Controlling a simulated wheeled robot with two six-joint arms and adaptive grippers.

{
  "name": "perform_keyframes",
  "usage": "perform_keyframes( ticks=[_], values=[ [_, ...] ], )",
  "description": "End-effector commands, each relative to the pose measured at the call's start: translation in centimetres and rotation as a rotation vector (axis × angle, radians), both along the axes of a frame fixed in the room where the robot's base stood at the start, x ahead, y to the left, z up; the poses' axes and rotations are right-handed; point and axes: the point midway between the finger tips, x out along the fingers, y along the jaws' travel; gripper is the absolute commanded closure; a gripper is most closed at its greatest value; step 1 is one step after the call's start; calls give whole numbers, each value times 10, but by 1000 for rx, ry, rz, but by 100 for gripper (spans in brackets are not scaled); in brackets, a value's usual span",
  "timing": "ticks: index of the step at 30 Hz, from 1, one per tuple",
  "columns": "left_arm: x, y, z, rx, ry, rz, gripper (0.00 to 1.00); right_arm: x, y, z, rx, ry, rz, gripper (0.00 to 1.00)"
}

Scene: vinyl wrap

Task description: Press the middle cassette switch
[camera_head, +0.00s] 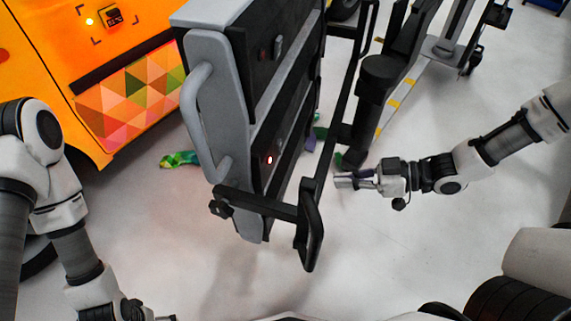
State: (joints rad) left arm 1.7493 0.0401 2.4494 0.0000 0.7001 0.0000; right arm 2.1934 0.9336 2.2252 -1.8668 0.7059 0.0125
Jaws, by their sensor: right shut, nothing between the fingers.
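A tall grey and black cassette unit (215,120) stands in the centre, tilted in the picture, with stacked dark panels on its right face. A small lit red switch (269,159) shows on the lower visible panel. A dimmer reddish switch (263,55) and a grey knob-like part (277,47) are on the upper panel. I cannot tell which one belongs to the middle cassette. My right gripper (345,181) is shut and empty, to the right of the unit and apart from the lit switch. My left gripper (168,318) is mostly cut off at the bottom edge.
A black bar frame (310,225) juts out at the unit's lower front, between the lit switch and my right gripper. A black post (375,105) stands behind that gripper. An orange machine (60,50) fills the upper left. Pale floor (440,250) is clear at lower right.

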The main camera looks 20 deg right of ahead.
Motion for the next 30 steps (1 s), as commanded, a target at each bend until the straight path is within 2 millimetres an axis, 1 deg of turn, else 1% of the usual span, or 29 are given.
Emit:
perform_keyframes(
  ticks=[1, 3, 4, 6, 9, 17, 20, 23, 26, 30],
  values=[
    [0, 0, -32, 0, 0, 0, 0, 10, -12, -16, 35, -61, -43, 100],
    [0, 0, -45, 0, 0, 0, 0, 21, -23, -12, 76, -111, -99, 100],
    [0, 0, -49, 0, 0, 0, 0, 24, -26, -9, 88, -125, -113, 100],
    [0, 0, -52, 0, 1, 0, 0, 28, -29, -4, 104, -149, -130, 100],
    [0, 0, -52, 0, 0, 0, 0, 31, -29, 1, 105, -161, -130, 100],
    [0, 0, -50, 0, 0, 0, 0, 31, -29, 3, 104, -158, -129, 100],
    [0, 0, -55, 0, 0, 0, 0, 32, -26, 0, 104, -156, -128, 100],
    [0, 0, -67, 0, 0, 0, 0, 37, -18, -4, 103, -158, -124, 100],
    [0, 0, -83, 0, 0, 0, 0, 44, -6, -11, 99, -157, -123, 100],
    [0, 0, -98, 0, 0, 0, 0, 57, 14, -13, 99, -156, -122, 100]
  ],
)
